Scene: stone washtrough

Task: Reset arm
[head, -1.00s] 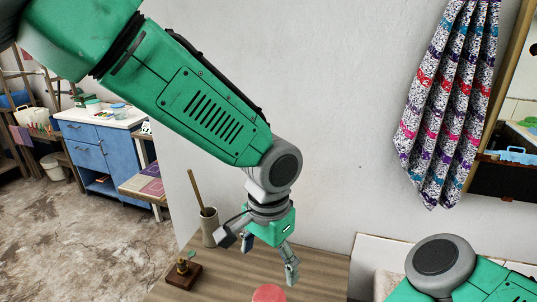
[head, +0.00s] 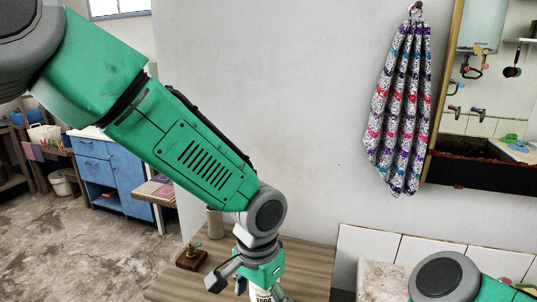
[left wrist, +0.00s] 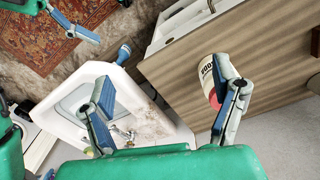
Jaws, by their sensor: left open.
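My left gripper (left wrist: 162,78) is open in the left wrist view, its two fingers spread apart with nothing between the tips. In the head view the left gripper (head: 262,288) points down over the wooden table (head: 308,262), and its fingers are cut off by the lower edge. A white and red labelled can (left wrist: 209,75) stands on the table behind one finger, partly hidden. Its label (head: 263,296) shows at the bottom of the head view. A blue-padded finger of my right gripper (left wrist: 72,25) appears at the left wrist view's upper left; its opening is unclear.
A small wooden stand (head: 191,258) and a beige cylindrical holder (head: 215,223) are on the table. A white basin (left wrist: 85,98) is beside the table. A patterned towel (head: 402,110) and a mirror (head: 485,130) hang on the wall. Blue drawers (head: 95,170) stand farther back.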

